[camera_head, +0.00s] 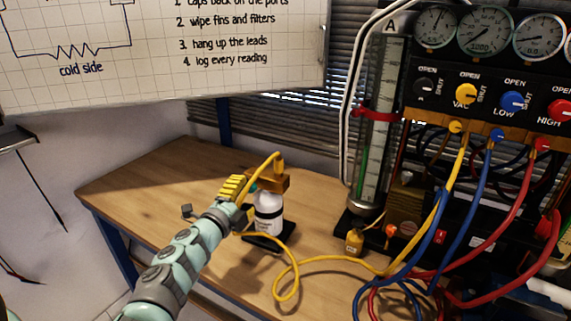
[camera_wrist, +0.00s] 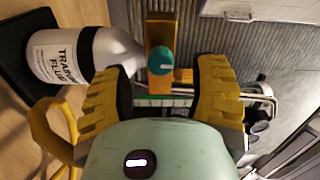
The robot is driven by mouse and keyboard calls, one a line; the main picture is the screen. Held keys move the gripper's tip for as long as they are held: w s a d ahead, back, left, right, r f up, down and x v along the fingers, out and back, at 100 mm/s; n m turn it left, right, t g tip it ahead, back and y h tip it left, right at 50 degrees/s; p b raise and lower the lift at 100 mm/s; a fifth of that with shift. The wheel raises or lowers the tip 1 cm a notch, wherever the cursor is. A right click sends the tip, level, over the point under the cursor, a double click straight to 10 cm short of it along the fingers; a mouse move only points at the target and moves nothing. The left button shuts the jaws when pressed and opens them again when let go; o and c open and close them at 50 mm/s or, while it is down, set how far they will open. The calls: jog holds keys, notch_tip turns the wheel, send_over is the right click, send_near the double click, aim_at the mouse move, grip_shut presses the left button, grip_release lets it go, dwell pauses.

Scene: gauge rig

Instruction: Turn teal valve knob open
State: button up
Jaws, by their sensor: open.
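The teal valve knob (camera_wrist: 160,61) is round with a pale line across its face, and sits on a brass-coloured valve block (camera_wrist: 160,33) in the wrist view. My gripper (camera_wrist: 163,73) is open, its two yellow ribbed fingers to the left and right of the knob. A gap shows on each side; how far the tips are from it in depth I cannot tell. In the head view my gripper (camera_head: 240,187) is at the left side of the brass block (camera_head: 269,180), which sits atop a white bottle (camera_head: 268,212). There the gripper mostly hides the knob.
The labelled white bottle (camera_wrist: 80,55) is close beside my left finger in the wrist view. A yellow hose (camera_head: 290,268) loops over the wooden bench (camera_head: 150,190). The gauge rig (camera_head: 480,90) with its hoses stands to the right. The bench's left part is mostly clear.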

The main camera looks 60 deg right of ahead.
jog(key=s+a, duration=0.1)
jog(key=a, duration=0.7)
jog(key=shift+s, duration=0.1)
dwell(0.4)
